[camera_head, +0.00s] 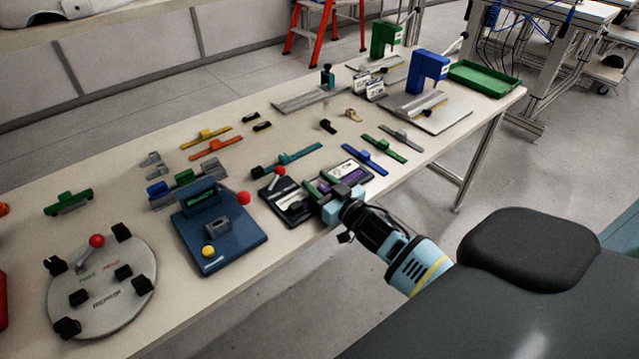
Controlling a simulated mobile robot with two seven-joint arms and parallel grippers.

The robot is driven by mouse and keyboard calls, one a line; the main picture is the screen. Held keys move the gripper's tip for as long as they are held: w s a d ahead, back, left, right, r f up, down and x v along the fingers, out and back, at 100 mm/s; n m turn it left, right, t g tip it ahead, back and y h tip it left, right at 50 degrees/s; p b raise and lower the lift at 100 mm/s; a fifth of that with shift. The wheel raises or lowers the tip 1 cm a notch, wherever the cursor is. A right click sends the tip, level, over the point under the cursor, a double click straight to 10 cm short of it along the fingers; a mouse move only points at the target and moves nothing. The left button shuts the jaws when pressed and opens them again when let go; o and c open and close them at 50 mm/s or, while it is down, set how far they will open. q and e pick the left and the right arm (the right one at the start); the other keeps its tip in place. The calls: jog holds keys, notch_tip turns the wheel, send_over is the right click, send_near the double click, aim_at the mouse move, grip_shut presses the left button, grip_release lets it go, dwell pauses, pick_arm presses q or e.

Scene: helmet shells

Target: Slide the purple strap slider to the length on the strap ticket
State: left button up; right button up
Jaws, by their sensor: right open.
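My right gripper (330,196) reaches in from the lower right to the table's near edge. Its jaws are open, around or just above a small purple piece (323,185), which looks like the strap slider. The gripper hides part of it, so I cannot tell whether they touch. A green block (312,190) is beside the purple piece. A dark board with a white printed label (346,171) lies just behind the gripper and may be the strap ticket; its print is too small to read. My left gripper is out of view.
A dark board with a red-knobbed lever (280,172) stands left of the gripper, near a blue fixture (225,252). Blue (365,155), green (385,149) and teal (300,154) strips with sliders lie behind. A round grey plate (104,316) is at front left.

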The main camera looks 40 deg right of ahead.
jog(key=shift+c, duration=0.4)
jog(key=c, duration=0.7)
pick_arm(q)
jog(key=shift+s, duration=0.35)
pick_arm(e)
grip_shut()
jog(key=shift+s+a, duration=0.1)
jog(key=shift+a, duration=0.9)
jog(key=shift+a+p, duration=0.3)
jog(key=o, duration=0.8)
grip_release()
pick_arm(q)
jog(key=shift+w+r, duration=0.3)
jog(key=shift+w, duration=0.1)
pick_arm(e)
jog(key=shift+s, duration=0.15)
